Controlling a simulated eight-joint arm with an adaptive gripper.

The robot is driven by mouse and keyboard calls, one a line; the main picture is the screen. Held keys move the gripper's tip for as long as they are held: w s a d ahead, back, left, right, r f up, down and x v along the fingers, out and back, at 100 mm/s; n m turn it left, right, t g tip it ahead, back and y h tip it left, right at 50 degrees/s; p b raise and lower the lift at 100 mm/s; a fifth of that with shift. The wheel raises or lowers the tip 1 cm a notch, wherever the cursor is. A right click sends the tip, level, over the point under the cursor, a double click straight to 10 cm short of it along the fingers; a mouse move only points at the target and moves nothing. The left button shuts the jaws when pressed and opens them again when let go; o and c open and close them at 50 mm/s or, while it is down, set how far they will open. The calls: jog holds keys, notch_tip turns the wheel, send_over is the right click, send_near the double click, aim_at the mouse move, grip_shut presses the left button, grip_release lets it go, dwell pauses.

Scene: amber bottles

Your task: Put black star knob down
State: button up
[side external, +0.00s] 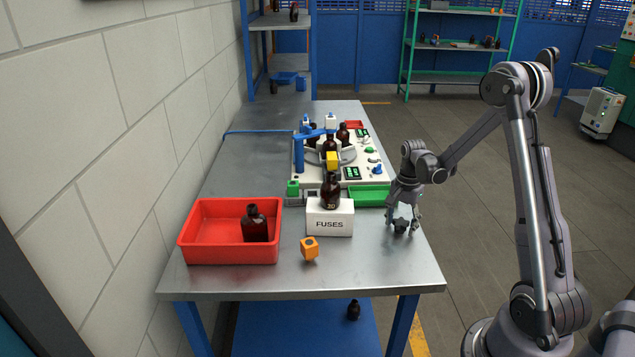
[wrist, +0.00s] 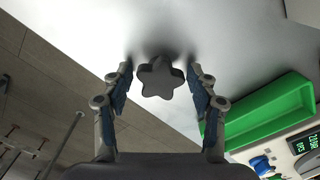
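The black star knob (wrist: 161,78) shows dark grey in the wrist view, between my two fingers with a narrow gap on each side. In the side view the knob (side external: 401,224) is a small dark shape between the fingertips, at the table's right edge area. It appears to rest on the metal table (side external: 350,270), with a soft shadow around it. My gripper (wrist: 160,75) is open around the knob and points down; it also shows in the side view (side external: 402,222), low over the tabletop.
A green tray (side external: 369,196) lies just behind my gripper. A white FUSES box (side external: 330,220) with a brown bottle (side external: 331,190) on it stands to the left. An orange block (side external: 310,249) and a red bin (side external: 205,235) are further left. The front right table is clear.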

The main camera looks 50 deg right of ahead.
aim_at(401, 222)
jog(key=shift+r, duration=0.1)
notch_tip(401, 222, up, 12)
jog(key=s+a+r+n+t, duration=0.2)
jog(key=a+n, duration=0.4)
jog(key=a, duration=0.3)
jog(key=s+a+r+n+t, duration=0.1)
jog(key=s+a+n+t, duration=0.1)
jog(key=a+n, duration=0.4)
jog(key=s+a+r+n+t, duration=0.2)
jog(key=a+n, duration=0.4)
jog(key=a, duration=0.6)
jog(key=shift+s+r+t, duration=0.25)
jog(key=shift+r+t, duration=0.05)
jog(key=shift+t, duration=0.3)
